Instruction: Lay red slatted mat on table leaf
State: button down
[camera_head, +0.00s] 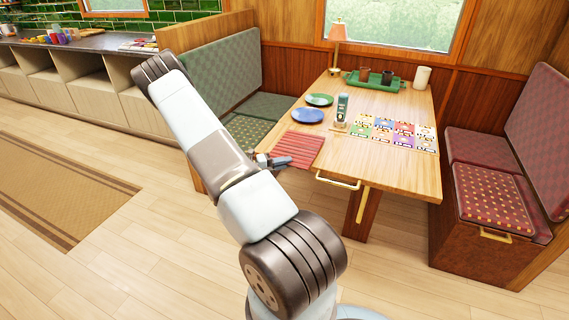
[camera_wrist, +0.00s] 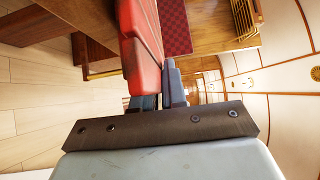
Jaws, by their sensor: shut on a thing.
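The red slatted mat (camera_head: 299,146) shows at the front left corner of the wooden table leaf (camera_head: 366,162) in the head view. My gripper (camera_head: 274,161) is at the mat's near left edge, shut on it. In the wrist view the mat (camera_wrist: 140,45) stretches away from my gripper's fingers (camera_wrist: 160,92), seen nearly edge-on and flat. I cannot tell whether the mat touches the leaf or is held just above it.
On the table stand a blue plate (camera_head: 308,116), a green plate (camera_head: 319,99), a dark green bottle-like item (camera_head: 342,110), colourful cards (camera_head: 394,132), a green tray (camera_head: 375,83), a lamp (camera_head: 337,48) and a white cylinder (camera_head: 422,77).

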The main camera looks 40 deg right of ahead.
jog(key=shift+f, duration=0.2)
jog(key=c, duration=1.1)
grip_release()
jog(key=c, duration=0.4)
jog(key=shift+w+a, duration=0.1)
jog(key=shift+a, duration=0.05)
jog(key=shift+v, duration=2.35)
jog(key=shift+a, duration=0.1)
jog(key=shift+v, duration=2.4)
